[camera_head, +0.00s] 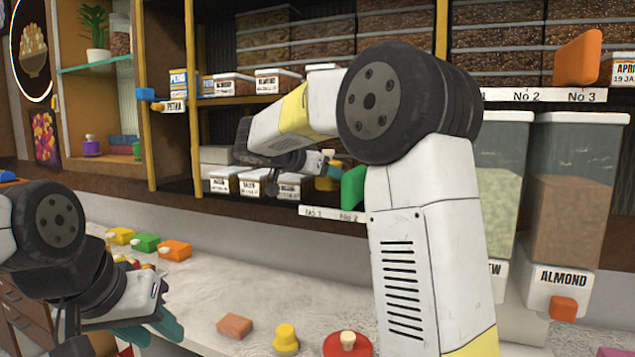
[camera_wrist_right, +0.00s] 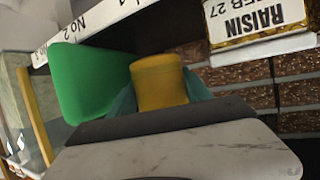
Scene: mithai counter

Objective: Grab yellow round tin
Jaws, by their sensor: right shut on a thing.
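My right gripper (camera_head: 325,168) reaches to the lower shelf at the back and is shut on a yellow round tin. In the right wrist view the tin (camera_wrist_right: 158,82) stands between the teal fingers (camera_wrist_right: 160,98), just right of a green block-like thing (camera_wrist_right: 95,90). Another yellow round piece with a knob (camera_head: 286,338) is on the counter. My left gripper (camera_head: 155,330) is low at the left, its teal fingers apart and empty.
Labelled boxes (camera_head: 222,180) line the lower shelf left of the right gripper. A raisin box (camera_wrist_right: 260,22) is close above in the wrist view. Clear dispensers (camera_head: 575,190) stand at right. An orange block (camera_head: 235,325) and a red round piece (camera_head: 347,345) lie on the counter (camera_head: 250,290).

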